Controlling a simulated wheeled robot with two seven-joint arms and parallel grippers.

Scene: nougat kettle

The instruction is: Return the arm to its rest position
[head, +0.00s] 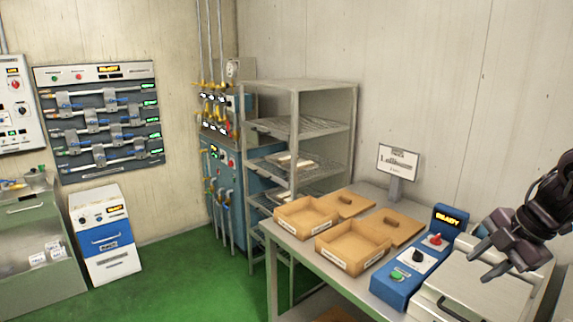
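My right gripper (480,262) comes in from the right edge in the head view. Its dark fingers are spread apart with nothing between them. It is above the pale metal lidded machine (478,296) at the table's right end, just right of the blue control box. My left gripper is not in view.
A metal table (292,243) holds two open wooden boxes (352,247), wooden lids (390,226), a sign (398,163) and a blue control box (402,275) with a "READY" display. A wire shelf rack (300,125) stands behind. Green floor (185,275) is clear at left.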

